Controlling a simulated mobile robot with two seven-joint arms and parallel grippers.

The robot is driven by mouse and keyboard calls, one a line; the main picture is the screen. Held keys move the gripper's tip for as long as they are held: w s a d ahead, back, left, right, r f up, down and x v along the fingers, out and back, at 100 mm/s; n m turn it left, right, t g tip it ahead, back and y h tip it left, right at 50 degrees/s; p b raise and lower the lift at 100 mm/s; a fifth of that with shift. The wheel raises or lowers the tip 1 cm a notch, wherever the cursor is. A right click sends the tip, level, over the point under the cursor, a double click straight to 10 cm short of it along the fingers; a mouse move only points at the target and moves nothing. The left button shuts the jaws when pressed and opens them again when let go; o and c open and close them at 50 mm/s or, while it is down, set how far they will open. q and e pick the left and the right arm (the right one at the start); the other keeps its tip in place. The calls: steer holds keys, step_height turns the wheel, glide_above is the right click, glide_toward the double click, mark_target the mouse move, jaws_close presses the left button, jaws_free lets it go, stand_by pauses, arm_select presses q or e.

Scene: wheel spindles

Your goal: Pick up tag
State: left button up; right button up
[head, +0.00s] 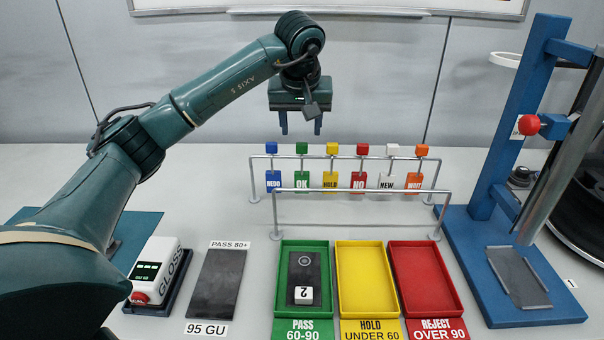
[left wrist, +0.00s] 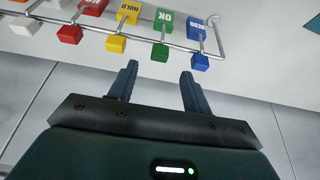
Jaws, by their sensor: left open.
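Several coloured tags hang in a row from a metal rail (head: 345,157): a blue REDO tag (head: 273,181), a green OK tag (head: 302,181), a yellow HOLD tag (head: 331,179), a red NO tag (head: 359,180), a white NEW tag (head: 387,182) and an orange tag (head: 414,181). Each has a small cube on top. My left gripper (head: 302,128) is open and empty, above and behind the rail near the green and yellow tags. In the left wrist view, its fingers (left wrist: 158,88) are apart, with the green tag (left wrist: 164,20) beyond them. My right gripper is out of view.
A second rail (head: 345,191) stands in front of the tags. Green (head: 279,292), yellow (head: 366,243) and red (head: 427,244) trays lie before it; the green one holds a dark panel with a block marked 2. A blue stand (head: 470,262) rises right. A gloss meter (head: 157,265) sits left.

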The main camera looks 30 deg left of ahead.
mark_target(302, 144)
arm_select(q)
steer(key=x, duration=0.5)
steer(key=shift+s+d+f+p, duration=0.1)
steer(key=shift+d+f+p, duration=0.1)
steer(key=shift+p, duration=0.15)
jaws_close()
